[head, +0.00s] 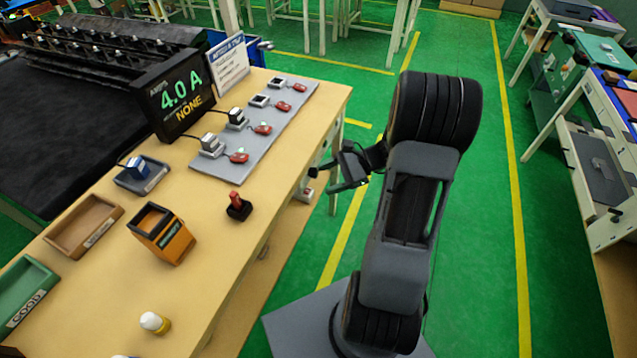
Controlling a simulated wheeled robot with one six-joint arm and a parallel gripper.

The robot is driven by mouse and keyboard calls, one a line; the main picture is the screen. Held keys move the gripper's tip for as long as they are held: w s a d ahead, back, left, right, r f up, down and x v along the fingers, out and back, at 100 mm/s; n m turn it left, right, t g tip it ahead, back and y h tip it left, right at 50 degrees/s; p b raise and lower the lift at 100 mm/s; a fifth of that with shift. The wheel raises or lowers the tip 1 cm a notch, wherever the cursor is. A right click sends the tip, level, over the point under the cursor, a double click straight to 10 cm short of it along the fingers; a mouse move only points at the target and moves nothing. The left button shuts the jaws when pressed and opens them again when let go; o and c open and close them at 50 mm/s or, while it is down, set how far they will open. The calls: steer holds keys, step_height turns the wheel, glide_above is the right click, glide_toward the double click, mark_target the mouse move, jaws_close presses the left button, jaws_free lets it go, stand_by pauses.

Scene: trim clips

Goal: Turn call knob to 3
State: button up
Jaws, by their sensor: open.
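I cannot make out a call knob or its numbers for certain. A small pale box with a dark red part (305,193) is on the front side of the wooden bench (225,275), below its edge; it is too small to read. My gripper (336,172) is open and empty beside the bench's right edge, close to that box and a little above it in the picture. I cannot tell whether they touch. A black display (180,97) on the bench reads 4.0 A and NONE.

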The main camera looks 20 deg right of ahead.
mark_target(317, 173)
steer(key=w+d+f+m+t+b, duration=0.2)
steer(key=d+f+m+t+b, duration=0.1)
steer(key=d+f+m+t, duration=0.75)
steer(key=shift+g, duration=0.45)
steer(key=x, duration=0.4)
steer(key=f+x, duration=0.1)
steer(key=x, duration=0.3)
steer(key=p+x, duration=0.1)
steer(key=x, duration=0.3)
steer(key=shift+w+f, duration=0.3)
steer(key=shift+w, duration=0.15)
steer(key=shift+c, duration=0.2)
steer(key=c, duration=0.9)
steer(key=shift+o, duration=0.2)
